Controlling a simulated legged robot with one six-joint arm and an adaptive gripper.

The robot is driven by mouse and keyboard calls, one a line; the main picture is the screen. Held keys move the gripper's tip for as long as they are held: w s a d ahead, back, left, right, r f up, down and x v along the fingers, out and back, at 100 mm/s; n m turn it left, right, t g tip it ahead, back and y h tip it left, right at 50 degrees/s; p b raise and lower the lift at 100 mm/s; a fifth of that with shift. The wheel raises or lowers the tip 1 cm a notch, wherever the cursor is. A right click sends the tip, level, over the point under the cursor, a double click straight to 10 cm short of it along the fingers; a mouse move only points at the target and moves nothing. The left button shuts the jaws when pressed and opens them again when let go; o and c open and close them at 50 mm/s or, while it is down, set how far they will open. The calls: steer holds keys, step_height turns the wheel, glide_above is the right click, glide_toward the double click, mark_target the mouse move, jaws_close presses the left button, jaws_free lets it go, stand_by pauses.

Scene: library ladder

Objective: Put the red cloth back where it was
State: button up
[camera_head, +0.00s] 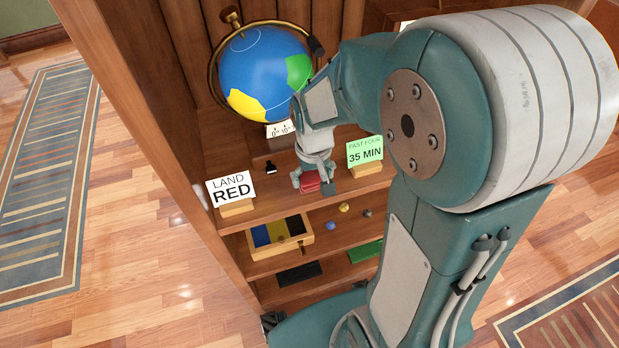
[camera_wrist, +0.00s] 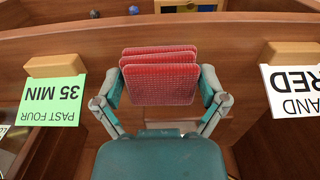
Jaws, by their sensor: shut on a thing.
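The red cloth (camera_wrist: 160,78) is folded in layers. It sits between the two fingers of my gripper (camera_wrist: 160,98), which is shut on it. In the head view the red cloth (camera_head: 310,182) shows at the end of my gripper (camera_head: 313,184), at the front of the upper shelf, between the LAND RED card and the green card. I cannot tell whether the cloth touches the shelf.
A globe (camera_head: 262,72) stands at the back of the upper shelf. The LAND RED card (camera_head: 231,190) is left and the 35 MIN card (camera_head: 365,152) right. Below is a tray (camera_head: 308,236) with blue, yellow and black sections, with small balls (camera_head: 344,208) beside it.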

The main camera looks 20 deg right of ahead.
mark_target(311, 185)
steer(key=shift+w+a+f, duration=0.2)
steer(key=shift+w+f, duration=0.25)
steer(key=shift+f, duration=0.1)
steer(key=shift+w+d+f, duration=0.15)
steer(key=shift+w+f, duration=0.05)
steer(key=shift+f, duration=0.7)
steer(key=shift+w+d+f, duration=0.15)
steer(key=shift+w+f, duration=0.05)
steer(key=shift+f, duration=0.65)
steer(key=shift+a, duration=0.1)
steer(key=shift+f, duration=0.15)
steer(key=o, duration=0.9)
steer(key=shift+a, duration=0.1)
